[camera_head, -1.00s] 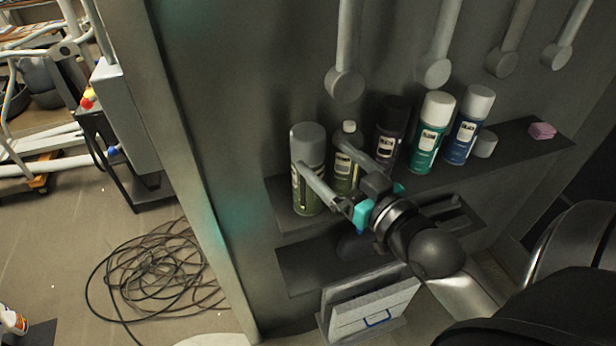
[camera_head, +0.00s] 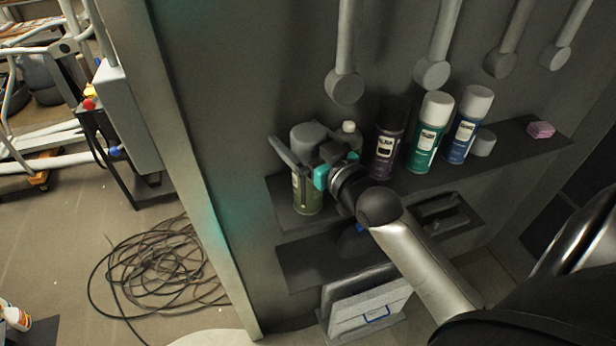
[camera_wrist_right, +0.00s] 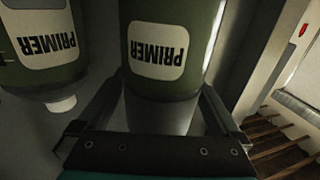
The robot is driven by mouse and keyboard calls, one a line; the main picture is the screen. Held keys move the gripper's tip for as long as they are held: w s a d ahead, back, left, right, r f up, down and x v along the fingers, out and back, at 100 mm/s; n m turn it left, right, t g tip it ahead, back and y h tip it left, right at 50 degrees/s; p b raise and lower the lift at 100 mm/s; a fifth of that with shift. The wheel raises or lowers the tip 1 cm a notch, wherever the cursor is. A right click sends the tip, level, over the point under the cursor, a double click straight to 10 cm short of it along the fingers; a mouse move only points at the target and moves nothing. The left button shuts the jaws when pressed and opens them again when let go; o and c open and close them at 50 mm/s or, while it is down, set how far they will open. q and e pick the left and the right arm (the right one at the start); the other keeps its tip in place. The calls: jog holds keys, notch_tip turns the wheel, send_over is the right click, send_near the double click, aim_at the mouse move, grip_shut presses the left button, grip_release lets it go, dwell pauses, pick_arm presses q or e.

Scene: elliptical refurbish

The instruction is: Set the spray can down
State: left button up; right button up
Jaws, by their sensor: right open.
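The green spray can with a grey cap (camera_head: 307,194) stands upright at the left end of the upper shelf (camera_head: 447,172). Its PRIMER label shows upside down in the right wrist view (camera_wrist_right: 158,50). My right gripper (camera_head: 300,141) is open at the can's upper part, with one finger on each side. In the right wrist view the can's grey cap lies between the fingers; whether either finger touches it I cannot tell. The gripper hides part of the can in the head view. My left gripper is not in view.
A second green PRIMER container (camera_wrist_right: 42,45) stands close beside the can, mostly hidden in the head view. Dark (camera_head: 386,150), teal (camera_head: 428,135) and blue (camera_head: 466,128) cans stand to the right. A pink block (camera_head: 540,129) lies at the shelf's right end. Grey handles hang above.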

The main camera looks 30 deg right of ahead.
jog(key=shift+w, duration=0.45)
jog(key=shift+c, duration=0.2)
grip_shut()
dwell(0.4)
